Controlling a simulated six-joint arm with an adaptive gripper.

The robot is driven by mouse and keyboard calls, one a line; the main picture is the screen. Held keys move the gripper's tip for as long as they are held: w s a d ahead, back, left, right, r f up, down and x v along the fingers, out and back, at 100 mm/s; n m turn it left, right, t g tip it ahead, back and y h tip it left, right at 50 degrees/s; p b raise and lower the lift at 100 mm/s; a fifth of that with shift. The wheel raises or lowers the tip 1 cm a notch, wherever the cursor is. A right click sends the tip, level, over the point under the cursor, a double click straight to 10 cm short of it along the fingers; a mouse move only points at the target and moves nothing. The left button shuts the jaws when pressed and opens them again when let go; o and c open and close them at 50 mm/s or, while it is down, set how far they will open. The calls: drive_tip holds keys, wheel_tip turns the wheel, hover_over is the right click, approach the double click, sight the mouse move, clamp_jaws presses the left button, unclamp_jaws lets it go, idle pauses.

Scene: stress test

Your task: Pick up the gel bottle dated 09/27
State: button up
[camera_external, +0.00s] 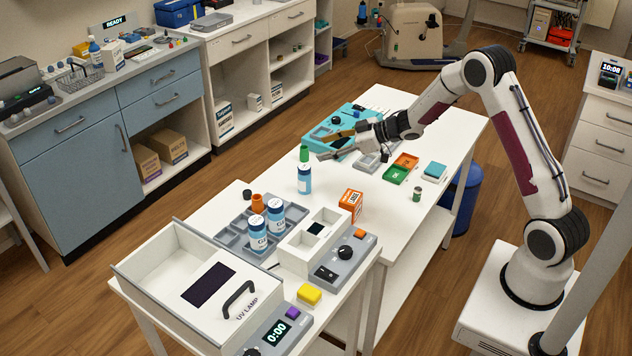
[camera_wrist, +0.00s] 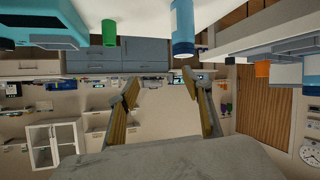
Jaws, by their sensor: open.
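Three blue-and-white gel bottles show in the external view. One bottle (camera_external: 304,180) stands upright alone on the white table. Two others, a left bottle (camera_external: 257,236) and a right bottle (camera_external: 275,218), stand in a grey compartment tray (camera_external: 232,222). I cannot read a date on any label. My gripper (camera_external: 322,146) is open and empty, behind and right of the lone bottle and apart from it. In the wrist view, which looks upside down, my open fingers (camera_wrist: 160,80) have nothing between them. A blue bottle (camera_wrist: 182,30) appears beyond them at the top.
A green cylinder (camera_external: 304,153) stands just behind the lone bottle. An orange cup (camera_external: 257,202) is by the tray. An orange box (camera_external: 350,203) stands right of the tray. A teal case (camera_external: 330,127) and small coloured trays lie farther back. A UV lamp box (camera_external: 165,268) fills the front.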

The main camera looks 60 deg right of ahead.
sight(305, 179)
drive_tip(key=f+y, duration=0.1)
drive_tip(key=f, duration=0.1)
drive_tip(key=a+f+y, duration=0.1)
drive_tip(key=f, duration=0.1)
drive_tip(key=s+f, duration=0.1)
drive_tip(key=f, duration=0.2)
drive_tip(key=shift+s+a+n+g+y, duration=0.1)
drive_tip(key=shift+a+n+g+y, duration=0.2)
drive_tip(key=shift+n+y, duration=0.1)
drive_tip(key=shift+s+a+f, duration=0.15)
drive_tip(key=shift+f, duration=0.3)
drive_tip(key=shift+x, duration=1.25)
drive_tip(key=shift+a, duration=0.15)
